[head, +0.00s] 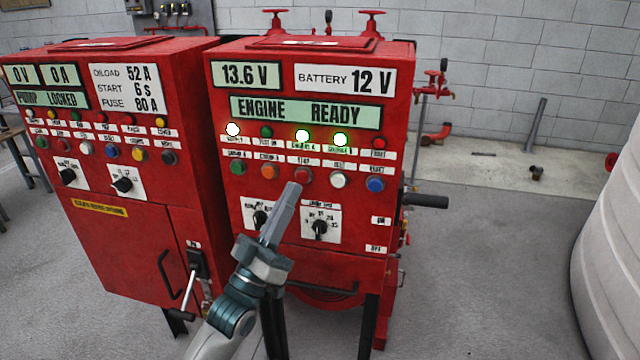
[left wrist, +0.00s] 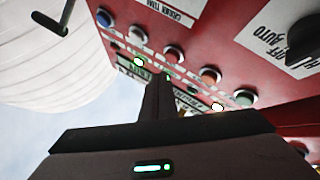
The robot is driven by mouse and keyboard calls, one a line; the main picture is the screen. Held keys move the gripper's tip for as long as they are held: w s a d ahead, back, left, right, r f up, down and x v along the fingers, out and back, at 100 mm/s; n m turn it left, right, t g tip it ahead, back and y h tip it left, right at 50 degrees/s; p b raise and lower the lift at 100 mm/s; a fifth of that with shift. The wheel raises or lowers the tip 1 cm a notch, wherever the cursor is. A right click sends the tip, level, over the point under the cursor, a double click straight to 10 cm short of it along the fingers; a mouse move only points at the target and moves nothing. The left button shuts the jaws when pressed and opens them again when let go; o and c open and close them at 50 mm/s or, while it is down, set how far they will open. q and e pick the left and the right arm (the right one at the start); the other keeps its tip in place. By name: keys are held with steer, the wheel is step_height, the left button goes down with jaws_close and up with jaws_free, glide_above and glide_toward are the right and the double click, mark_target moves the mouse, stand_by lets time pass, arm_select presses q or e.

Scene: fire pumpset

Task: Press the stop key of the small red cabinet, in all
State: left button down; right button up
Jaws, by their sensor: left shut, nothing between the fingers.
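The right-hand red cabinet (head: 330,262) has displays reading 13.6 V, BATTERY 12 V and ENGINE READY. Its lower row holds green, orange, red, white and blue keys. The red key (head: 302,175) is in the middle; it also shows in the left wrist view (left wrist: 173,54). The key labels are too small to read surely. My left gripper (head: 293,190) is shut and empty, its tip just below the red key in the head view. In the left wrist view the fingers (left wrist: 158,95) point toward that key. I cannot tell whether they touch. My right gripper is not in view.
A second red cabinet (head: 120,240) reading PUMP LOCKED stands close on the left. Selector knobs (head: 320,228) sit below the keys. A dark handle (head: 427,201) sticks out on the right side. A large white tank (head: 610,240) stands at the right, with clear floor between.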

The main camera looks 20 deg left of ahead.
arm_select(q)
steer(key=s+p, duration=0.1)
steer(key=s, duration=0.2)
steer(key=shift+s, duration=0.3)
stand_by(0.6)
